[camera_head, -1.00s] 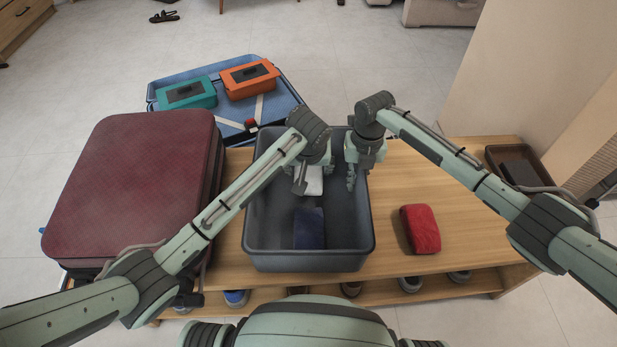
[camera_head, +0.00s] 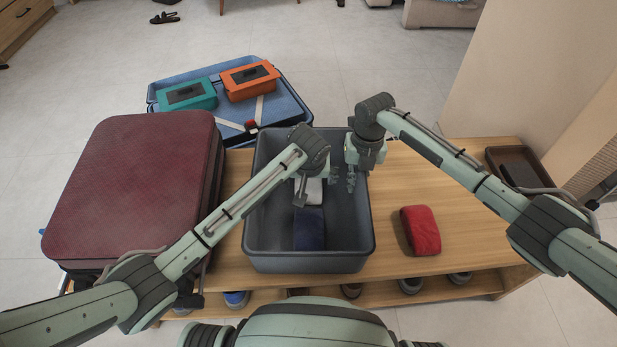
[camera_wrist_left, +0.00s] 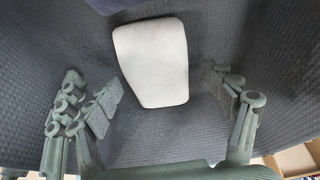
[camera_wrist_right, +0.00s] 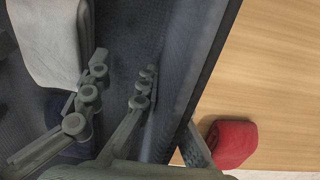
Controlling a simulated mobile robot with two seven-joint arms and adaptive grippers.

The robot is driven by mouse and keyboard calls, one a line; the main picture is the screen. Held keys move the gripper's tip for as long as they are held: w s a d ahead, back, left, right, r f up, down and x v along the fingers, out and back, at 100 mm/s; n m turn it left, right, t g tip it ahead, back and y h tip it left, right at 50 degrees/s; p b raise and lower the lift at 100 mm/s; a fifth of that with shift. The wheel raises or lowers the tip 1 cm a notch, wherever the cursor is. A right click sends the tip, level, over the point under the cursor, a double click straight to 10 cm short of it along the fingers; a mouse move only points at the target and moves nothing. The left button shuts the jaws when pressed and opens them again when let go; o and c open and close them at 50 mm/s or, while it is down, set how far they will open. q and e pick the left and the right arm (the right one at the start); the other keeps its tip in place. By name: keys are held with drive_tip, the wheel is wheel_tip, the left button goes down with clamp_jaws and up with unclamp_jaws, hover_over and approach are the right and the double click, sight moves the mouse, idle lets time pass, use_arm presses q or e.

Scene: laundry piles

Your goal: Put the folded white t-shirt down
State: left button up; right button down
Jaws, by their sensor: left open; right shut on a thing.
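The folded white t-shirt (camera_head: 314,191) lies flat on the floor of the grey bin (camera_head: 257,222). It shows whole in the left wrist view (camera_wrist_left: 152,62) and partly in the right wrist view (camera_wrist_right: 50,38). My left gripper (camera_head: 317,186) is open above it, with its fingers (camera_wrist_left: 160,95) spread to either side and apart from it. My right gripper (camera_head: 349,181) is inside the bin by the right wall. Its fingers (camera_wrist_right: 120,82) are partly closed beside the t-shirt, with nothing visible between them.
A dark blue folded cloth (camera_head: 310,230) lies in the bin's near part. A red folded cloth (camera_head: 420,230) is on the wooden bench (camera_head: 385,222) to the right. A maroon suitcase (camera_head: 135,190) stands left; an open blue suitcase (camera_head: 225,110) with teal and orange boxes is behind.

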use_arm(q)
drive_tip(key=v, duration=1.2)
drive_tip(key=shift+r, duration=0.15)
use_arm(e)
drive_tip(key=c, duration=1.6)
unclamp_jaws()
drive_tip(key=r, duration=1)
drive_tip(key=shift+d+r, duration=0.2)
drive_tip(key=shift+r, duration=0.8)
